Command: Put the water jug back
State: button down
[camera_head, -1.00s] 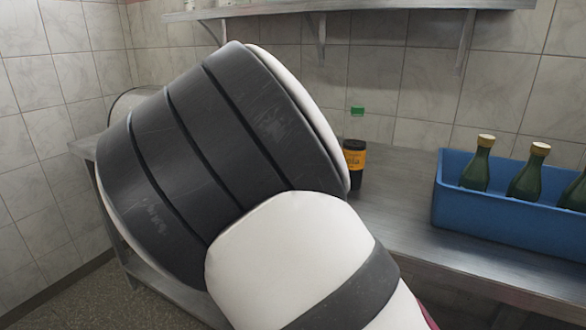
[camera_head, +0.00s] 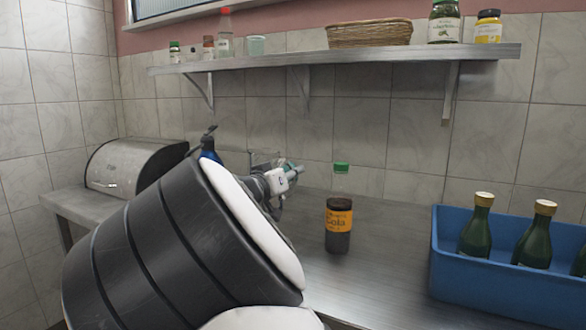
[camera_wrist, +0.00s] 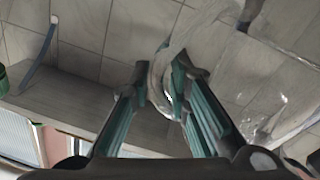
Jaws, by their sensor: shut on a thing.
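The water jug (camera_wrist: 270,115) is clear, see-through plastic or glass, tilted in the wrist view, with its outline hard to trace. My gripper (camera_wrist: 160,75) is shut on a clear curved part of it, which looks like the handle. In the head view my gripper (camera_head: 286,178) is above the back of the steel counter, behind the large dark joint of my arm. The jug is barely visible there, and I cannot tell whether it touches the counter.
A cola bottle (camera_head: 338,225) stands on the counter (camera_head: 385,275), right of my gripper. A blue crate (camera_head: 490,275) with green bottles is at the right. A bread bin (camera_head: 130,165) is at the left. The wall shelf (camera_head: 370,58) above holds jars, a bottle, a cup and a basket.

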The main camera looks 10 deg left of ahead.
aim_at(292, 188)
jog(key=shift+f, duration=2)
jog(key=shift+f+b, duration=0.1)
jog(key=shift+b, duration=0.4)
jog(key=c, duration=1.5)
grip_release()
jog(key=shift+f, duration=0.15)
jog(key=p+v, duration=0.1)
jog(key=v, duration=1.1)
jog(key=shift+s, duration=0.1)
jog(key=o, duration=1.5)
